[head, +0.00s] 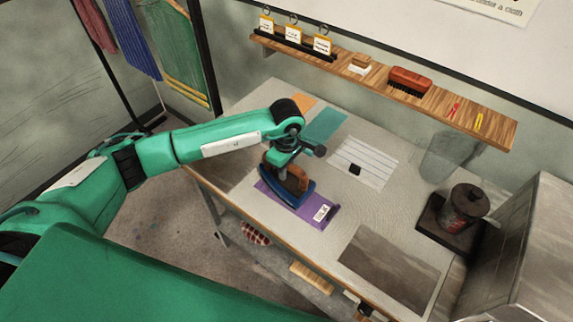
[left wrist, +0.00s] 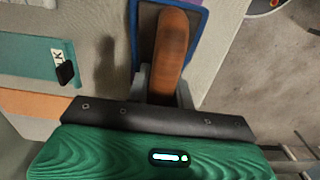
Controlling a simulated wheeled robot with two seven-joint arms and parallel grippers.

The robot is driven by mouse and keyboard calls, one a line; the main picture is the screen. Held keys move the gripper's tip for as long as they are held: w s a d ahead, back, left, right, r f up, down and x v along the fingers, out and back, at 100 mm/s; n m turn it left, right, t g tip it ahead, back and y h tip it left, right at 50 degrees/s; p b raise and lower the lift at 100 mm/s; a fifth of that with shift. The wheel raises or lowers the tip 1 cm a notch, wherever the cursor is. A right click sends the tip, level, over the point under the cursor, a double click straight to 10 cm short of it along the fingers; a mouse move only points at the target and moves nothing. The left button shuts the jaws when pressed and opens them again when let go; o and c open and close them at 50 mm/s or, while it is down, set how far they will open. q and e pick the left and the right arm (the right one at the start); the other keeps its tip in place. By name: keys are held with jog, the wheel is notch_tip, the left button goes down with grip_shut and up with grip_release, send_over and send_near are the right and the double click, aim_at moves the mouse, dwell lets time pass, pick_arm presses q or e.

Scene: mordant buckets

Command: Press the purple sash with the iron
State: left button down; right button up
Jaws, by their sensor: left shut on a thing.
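The purple sash (head: 322,214) lies flat on the table, with a white label near its right end. The iron (head: 292,196), with a blue base and a brown handle, is over the sash's left and middle part. I cannot tell whether its base touches the cloth. My left gripper (head: 293,172) is shut on the iron's handle from above. In the left wrist view the brown handle (left wrist: 172,50) stands between the fingers, with the blue-edged base below it. The arm and iron hide part of the sash. My right gripper is not in view.
A teal cloth (head: 325,125) and an orange cloth (head: 302,100) lie behind the iron. A lined sheet (head: 362,163) bears a small black object. A grey-brown panel (head: 388,270) lies in front. A dark lidded pot (head: 463,208) stands right. A wooden shelf (head: 440,100) runs above the table.

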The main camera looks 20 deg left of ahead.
pick_arm(q)
jog(key=shift+f+b, duration=0.6)
jog(key=shift+b, duration=0.15)
dwell(1.1)
jog(key=shift+s+f, duration=0.15)
dwell(2.4)
jog(key=shift+r+p, duration=0.35)
jog(key=shift+r, duration=0.6)
jog(key=shift+r+p, duration=0.5)
jog(key=shift+r, duration=1.25)
